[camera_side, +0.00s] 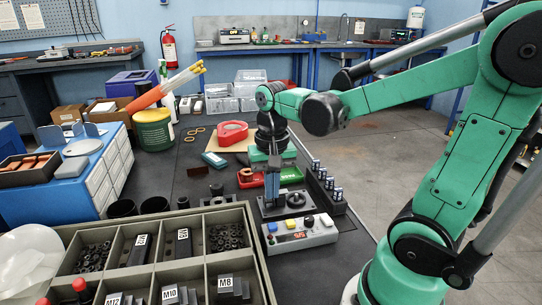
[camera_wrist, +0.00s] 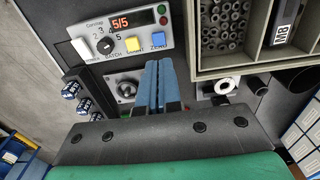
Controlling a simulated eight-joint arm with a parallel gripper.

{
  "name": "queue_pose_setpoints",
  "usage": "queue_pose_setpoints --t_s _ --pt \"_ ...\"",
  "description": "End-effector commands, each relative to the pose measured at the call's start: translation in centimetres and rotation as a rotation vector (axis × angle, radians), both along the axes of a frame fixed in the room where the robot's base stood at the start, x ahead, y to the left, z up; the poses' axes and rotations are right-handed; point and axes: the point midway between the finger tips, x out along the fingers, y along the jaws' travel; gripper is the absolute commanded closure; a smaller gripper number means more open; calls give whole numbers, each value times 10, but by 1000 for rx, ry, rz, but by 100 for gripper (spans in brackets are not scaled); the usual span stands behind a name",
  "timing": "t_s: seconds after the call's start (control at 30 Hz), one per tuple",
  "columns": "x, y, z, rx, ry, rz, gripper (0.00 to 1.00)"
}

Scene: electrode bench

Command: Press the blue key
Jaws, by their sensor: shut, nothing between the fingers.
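The blue key (camera_wrist: 158,41) sits at one end of a grey control box (camera_wrist: 122,38). In the side view the blue key (camera_side: 272,227) is at the box's left end, beside a yellow key (camera_side: 290,224); the box (camera_side: 318,236) lies on the bench. My gripper (camera_side: 271,196) points down behind the box, with its fingers together and nothing between them. In the wrist view the blue fingertips (camera_wrist: 160,64) appear just below the blue key in the picture, apart from it as far as I can tell. The exact height gap is unclear.
The box also has a red display (camera_wrist: 133,20) reading 5/5, a dial and a white key. A compartment tray (camera_side: 250,235) stands close to the box. A dark stand (camera_side: 285,207) lies below my gripper, and a rack of cylinders (camera_side: 325,188) beside it.

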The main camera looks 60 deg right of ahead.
Motion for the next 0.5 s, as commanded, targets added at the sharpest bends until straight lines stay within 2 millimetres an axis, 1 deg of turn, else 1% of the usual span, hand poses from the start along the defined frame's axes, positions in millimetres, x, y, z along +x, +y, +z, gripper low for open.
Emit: queue_pose_setpoints --t_s 0.1,0.3,0.5 --pt "1 0 -18 0 0 0 100" --pt "0 0 -45 0 0 0 100" --pt "0 0 -62 0 -1 0 100"
